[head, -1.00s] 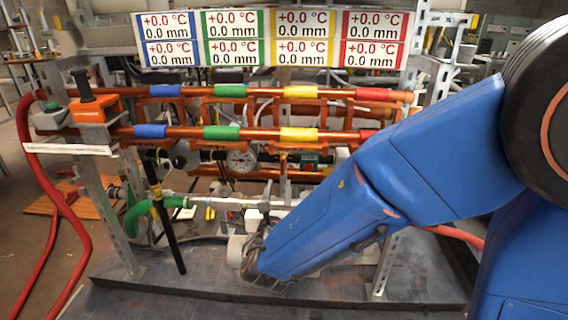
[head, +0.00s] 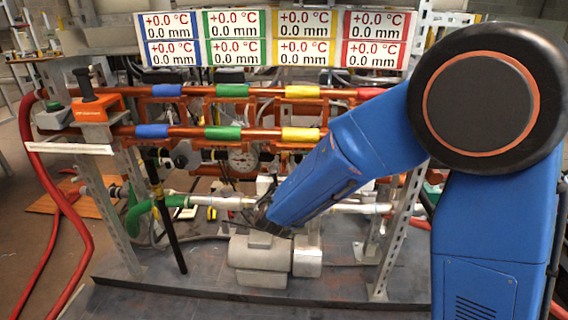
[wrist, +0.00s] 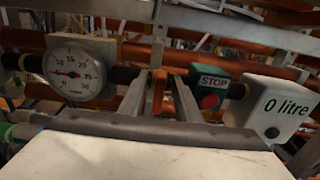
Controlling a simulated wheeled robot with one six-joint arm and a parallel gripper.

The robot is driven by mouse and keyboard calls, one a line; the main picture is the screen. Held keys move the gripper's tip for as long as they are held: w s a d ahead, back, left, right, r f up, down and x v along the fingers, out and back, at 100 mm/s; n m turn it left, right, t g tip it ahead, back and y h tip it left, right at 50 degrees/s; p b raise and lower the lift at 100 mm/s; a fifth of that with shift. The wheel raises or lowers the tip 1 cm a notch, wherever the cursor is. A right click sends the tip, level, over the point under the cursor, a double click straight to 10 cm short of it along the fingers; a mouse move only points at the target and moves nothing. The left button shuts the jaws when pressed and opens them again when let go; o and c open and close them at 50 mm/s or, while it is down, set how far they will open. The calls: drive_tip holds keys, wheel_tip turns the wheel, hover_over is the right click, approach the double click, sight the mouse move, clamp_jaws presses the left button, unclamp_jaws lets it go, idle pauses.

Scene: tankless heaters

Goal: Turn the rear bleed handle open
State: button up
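My gripper (head: 260,212) is at the end of the blue arm, in front of the pipe rack in the head view. In the wrist view its two grey fingers (wrist: 160,88) stand apart, so it is open. An upright orange-copper piece (wrist: 158,92) shows in the gap between them; I cannot tell whether it is the rear bleed handle or a pipe part behind. No contact is visible. The arm hides part of the rack in the head view, and no handle there can be clearly picked out as the rear bleed handle.
A round dial gauge (wrist: 74,74) is left of the fingers; a green STOP box with a red button (wrist: 209,101) and a white "0 litre" box (wrist: 277,106) are right. A grey motor-like unit (head: 259,258) is below my gripper. Copper pipes (head: 190,131) run across the rack.

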drive_tip(key=shift+w, duration=0.1)
clamp_jaws()
drive_tip(key=shift+n, duration=0.3)
drive_tip(key=n, duration=0.3)
drive_tip(key=shift+a, duration=0.3)
drive_tip(key=n, duration=0.6)
drive_tip(key=a+f+n, duration=0.1)
drive_tip(key=n, duration=0.2)
drive_tip(key=shift+f+n, duration=0.2)
drive_tip(key=shift+n, duration=1.8)
